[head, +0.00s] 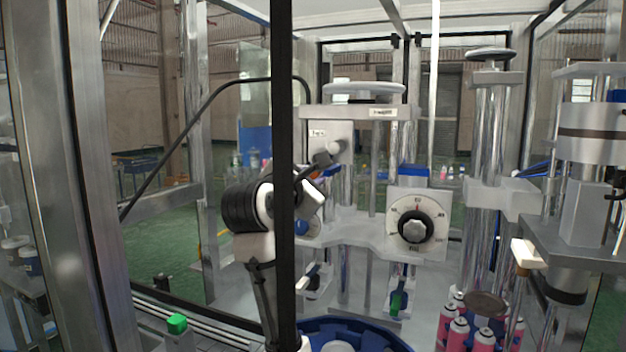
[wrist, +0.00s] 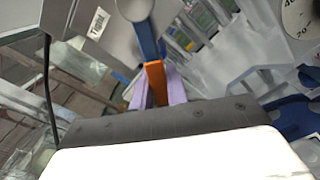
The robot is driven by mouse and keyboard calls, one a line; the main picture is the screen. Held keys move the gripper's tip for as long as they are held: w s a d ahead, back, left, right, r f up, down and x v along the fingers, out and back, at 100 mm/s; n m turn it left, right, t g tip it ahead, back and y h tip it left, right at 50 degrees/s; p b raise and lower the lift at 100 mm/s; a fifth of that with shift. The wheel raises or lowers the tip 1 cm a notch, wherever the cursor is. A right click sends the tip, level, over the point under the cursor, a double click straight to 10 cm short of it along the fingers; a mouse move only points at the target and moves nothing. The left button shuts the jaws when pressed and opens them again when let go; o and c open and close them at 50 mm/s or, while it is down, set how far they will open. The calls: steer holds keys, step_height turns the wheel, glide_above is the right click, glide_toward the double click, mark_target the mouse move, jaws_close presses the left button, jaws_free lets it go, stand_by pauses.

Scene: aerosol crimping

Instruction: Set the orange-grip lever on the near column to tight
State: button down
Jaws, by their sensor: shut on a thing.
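The lever has a round grey hub (wrist: 133,9), a dark blue arm (wrist: 147,42) and an orange grip (wrist: 155,82). In the wrist view the arm hangs down from the hub, leaning slightly. My gripper (wrist: 157,90) has its two pale purple fingers on either side of the orange grip and is shut on it. In the head view my gripper (head: 318,178) is at the grey plate of the near column, just below the hub (head: 338,150). The black post and my own wrist hide part of it there, and the grip is hard to make out.
A white label (head: 318,132) sits on the plate, too small to read. A dial (head: 415,229) stands to the right. A black upright post (head: 284,80) crosses in front of my arm. A blue ring-shaped carrier (head: 375,335) and several pink cans (head: 458,330) are below.

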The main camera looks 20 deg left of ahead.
steer(key=c, duration=1.4)
jaws_free()
steer(key=s+b, duration=0.1)
steer(key=s, duration=0.3)
steer(key=s+b, duration=0.2)
steer(key=s, duration=0.3)
steer(key=s+b, duration=0.2)
steer(key=s, duration=0.3)
steer(key=shift+a, duration=0.25)
steer(key=shift+w, duration=0.1)
